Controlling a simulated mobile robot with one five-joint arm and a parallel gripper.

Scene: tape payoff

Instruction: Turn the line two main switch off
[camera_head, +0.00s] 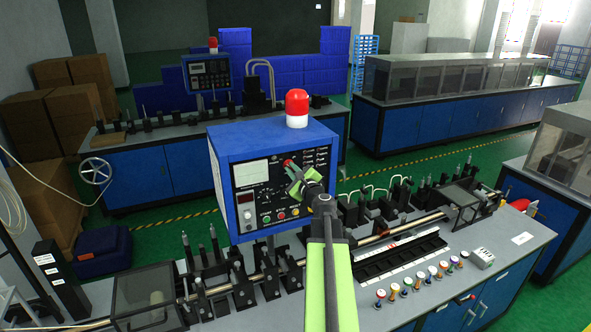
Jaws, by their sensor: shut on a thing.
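A blue control box (268,139) with a black front panel stands over the near bench. My gripper (291,169) has green fingers and is shut on this knob. My green and black arm reaches up from the bottom of the view and hides the lower right part of the panel. The knob's exact turn and any marking around it are too small to tell.
A red beacon (297,108) stands on the box. Small buttons and a white meter (252,173) share the panel. Posts, rollers and several coloured spools (433,270) crowd the near bench (500,242). A second control box (206,73) stands on the far bench.

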